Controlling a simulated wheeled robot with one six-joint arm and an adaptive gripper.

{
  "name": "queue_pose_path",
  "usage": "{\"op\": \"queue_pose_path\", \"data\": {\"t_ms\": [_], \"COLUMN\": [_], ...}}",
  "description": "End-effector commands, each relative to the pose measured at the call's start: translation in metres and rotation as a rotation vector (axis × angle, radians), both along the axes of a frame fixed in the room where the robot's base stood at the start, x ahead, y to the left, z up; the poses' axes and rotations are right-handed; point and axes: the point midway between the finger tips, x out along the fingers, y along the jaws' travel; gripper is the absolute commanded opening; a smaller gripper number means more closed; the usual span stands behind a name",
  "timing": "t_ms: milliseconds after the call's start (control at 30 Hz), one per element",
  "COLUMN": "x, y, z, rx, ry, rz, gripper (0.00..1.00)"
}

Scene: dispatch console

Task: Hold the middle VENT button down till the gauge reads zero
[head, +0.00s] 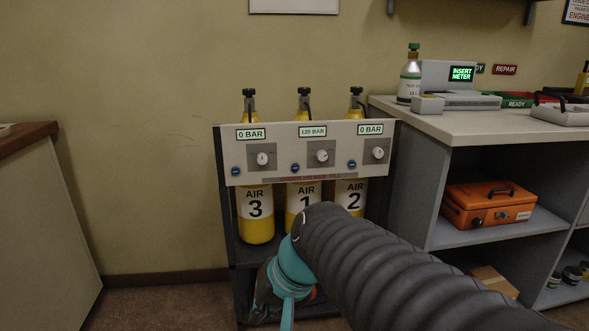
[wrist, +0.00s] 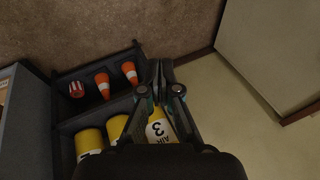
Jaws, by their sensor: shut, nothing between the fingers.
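The grey panel (head: 205,178) fronts a rack of yellow cylinders. The middle gauge (head: 312,131) reads 120 BAR. The middle blue button (head: 290,170), likely the VENT button, sits left of the middle dial (head: 321,156); its lettering is too small to read. Nothing touches it. My gripper (head: 260,302) is low in front of the rack, well below the panel, partly hidden by my arm. In the wrist view my gripper (wrist: 157,72) is shut and empty, over the rack beside the AIR 3 cylinder (wrist: 160,130). The panel is not visible there.
The left gauge (head: 251,134) and right gauge (head: 370,129) read 0 BAR. A grey counter (head: 480,124) stands close on the right, with an orange case (head: 490,204) on its shelf. Orange cones (wrist: 103,84) stand in the rack. The floor left of the rack is clear.

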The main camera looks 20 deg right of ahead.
Motion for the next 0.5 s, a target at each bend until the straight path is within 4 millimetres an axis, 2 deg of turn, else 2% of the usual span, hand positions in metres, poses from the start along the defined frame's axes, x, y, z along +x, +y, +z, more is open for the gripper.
{"op": "queue_pose_path", "data": {"t_ms": [33, 167, 267, 367, 500], "x": [0.018, 0.066, 0.108, 0.15, 0.205], "y": [-0.001, -0.004, -0.018, -0.043, -0.099], "z": [0.002, 0.014, 0.026, 0.037, 0.052], "rx": [0.093, 0.35, 0.551, 0.752, 1.022], "ry": [0.032, 0.072, 0.083, 0.074, 0.024], "rz": [-0.063, -0.221, -0.344, -0.466, -0.629], "gripper": [0.0, 0.0, 0.0, 0.0, 0.0]}}
